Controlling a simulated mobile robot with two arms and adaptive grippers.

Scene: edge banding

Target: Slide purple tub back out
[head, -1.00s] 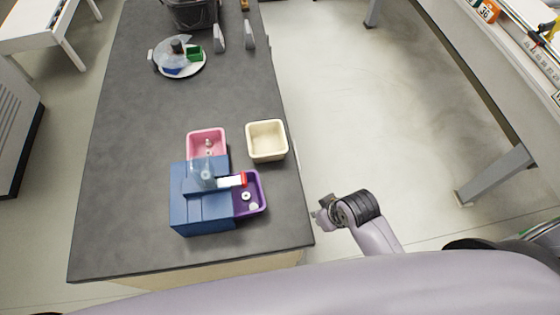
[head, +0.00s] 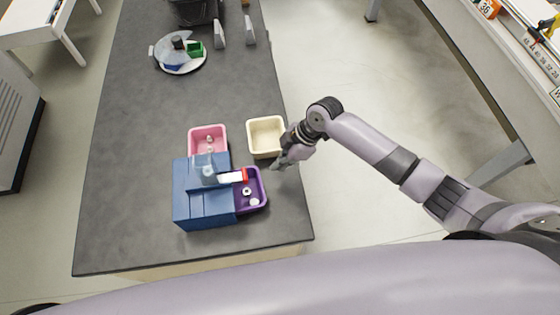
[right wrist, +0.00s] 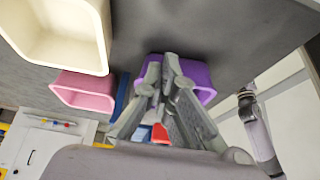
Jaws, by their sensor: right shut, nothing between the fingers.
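The purple tub (head: 262,204) sticks out of the right side of the blue box (head: 203,213) on the dark table, with small white round pieces in it. A white and red piece (head: 233,177) lies across the box edge by the tub. My right gripper (head: 280,163) is shut and empty, just to the upper right of the tub in the head view. In the right wrist view its shut fingers (right wrist: 169,62) point at the purple tub (right wrist: 199,73) and cover its middle. I cannot tell whether they touch it. My left gripper is not in view.
A cream tub (head: 266,137) stands close beside my right gripper. A pink tub (head: 208,138) is at the far side of the blue box. A round tray (head: 184,68) with parts stands farther back. The table (head: 150,240) is clear to the left and front.

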